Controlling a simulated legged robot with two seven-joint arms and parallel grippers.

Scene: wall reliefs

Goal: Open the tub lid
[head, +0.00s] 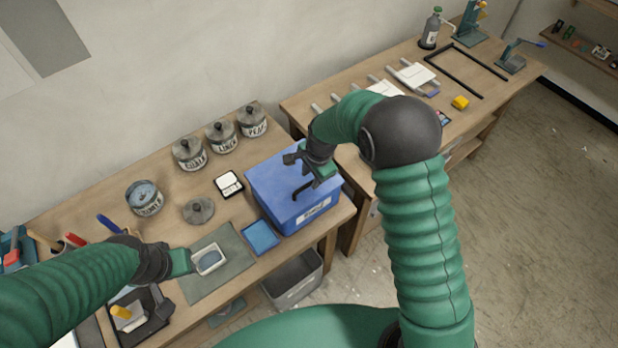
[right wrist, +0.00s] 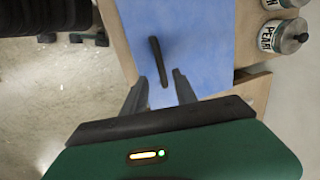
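The blue tub (head: 290,221) stands at the right end of the near workbench, a pale label on its front. Its flat blue lid (head: 264,181) lies on top, with a dark bar handle (head: 302,191). My right gripper (head: 303,168) is over the lid, close to the handle. In the right wrist view, the two fingers (right wrist: 159,95) are apart over the blue lid (right wrist: 200,45), with the handle (right wrist: 157,60) just beyond and between them. No contact shows. My left gripper (head: 182,262) is beside a small white dish (head: 208,259); its fingers are too unclear to read.
An open jar (head: 145,197) and a loose grey lid (head: 199,210) are to the left. A small blue tray (head: 260,237) lies by the tub's front left. A grey bin (head: 292,280) is below the bench edge.

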